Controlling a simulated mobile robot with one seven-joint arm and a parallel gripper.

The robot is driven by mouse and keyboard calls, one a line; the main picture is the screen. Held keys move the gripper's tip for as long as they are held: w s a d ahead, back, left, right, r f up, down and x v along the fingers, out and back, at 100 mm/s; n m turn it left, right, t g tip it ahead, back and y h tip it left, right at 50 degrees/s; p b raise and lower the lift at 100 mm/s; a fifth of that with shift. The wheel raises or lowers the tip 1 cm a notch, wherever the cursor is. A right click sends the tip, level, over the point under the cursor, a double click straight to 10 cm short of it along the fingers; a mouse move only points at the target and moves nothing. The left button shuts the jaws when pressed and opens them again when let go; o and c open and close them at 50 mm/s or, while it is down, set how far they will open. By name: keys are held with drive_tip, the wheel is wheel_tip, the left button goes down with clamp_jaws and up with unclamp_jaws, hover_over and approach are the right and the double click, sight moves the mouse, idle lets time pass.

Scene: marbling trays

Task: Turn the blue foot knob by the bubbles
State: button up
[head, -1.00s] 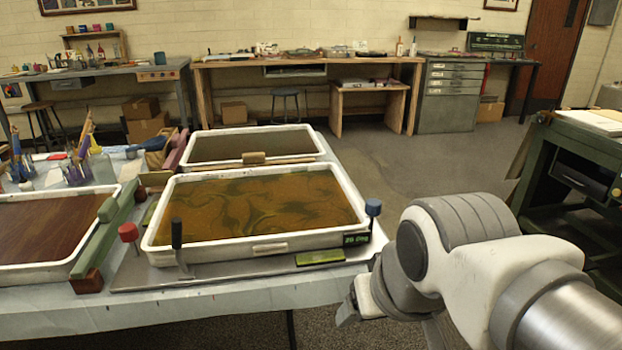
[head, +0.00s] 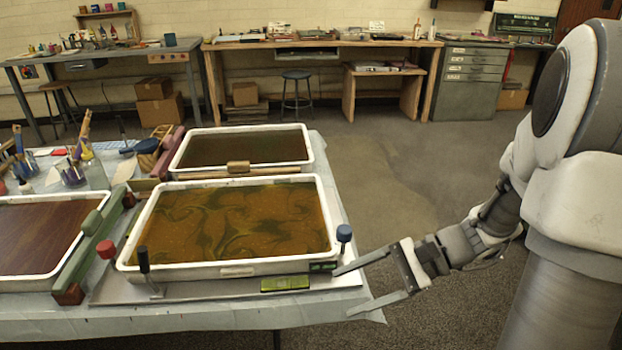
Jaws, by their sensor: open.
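The blue foot knob (head: 344,233) stands on a short post at the front right corner of the front marbling tray (head: 230,268). The tray holds amber liquid with dark swirls. A yellow-green bar that looks like a bubble level (head: 285,284) lies on the plate before the tray. A small dark display (head: 322,266) sits at the tray's front right corner, too small to read. My gripper (head: 343,291) is open and empty, with its two fingers pointing left. It is below and in front of the blue knob; the upper fingertip is near the knob's post, and contact cannot be told.
A red knob (head: 106,249) and a black knob (head: 143,252) stand at the tray's left and front left. A second tray (head: 305,142) lies behind, a third (head: 15,283) at left. Open floor (head: 420,190) lies right of the table.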

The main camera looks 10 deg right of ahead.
drive_tip(key=w+d+m+t+y+p, duration=0.2)
drive_tip(key=w+d+m+t+p, duration=0.1)
drive_tip(key=w+d+m+t, duration=0.25)
drive_tip(key=m+t+h+p, duration=0.1)
drive_tip(key=m+t+p, duration=0.1)
drive_tip(key=m+t, duration=0.55)
approach(333, 231)
drive_tip(key=shift+m+g, duration=0.3)
drive_tip(key=shift+g, duration=0.2)
drive_tip(key=w+a+r, duration=0.1)
drive_tip(key=w+a, duration=0.1)
drive_tip(key=w+a+r+b, duration=0.1)
drive_tip(key=w+a, duration=0.1)
drive_tip(key=w, duration=0.1)
drive_tip(key=w+a+r, duration=0.1)
drive_tip(key=w+a, duration=0.1)
drive_tip(key=a, duration=0.1)
drive_tip(key=shift+w+r+b, duration=0.1)
drive_tip(key=shift+w+b, duration=0.1)
drive_tip(key=shift+b, duration=0.1)
drive_tip(key=shift+d, duration=0.1)
clamp_jaws()
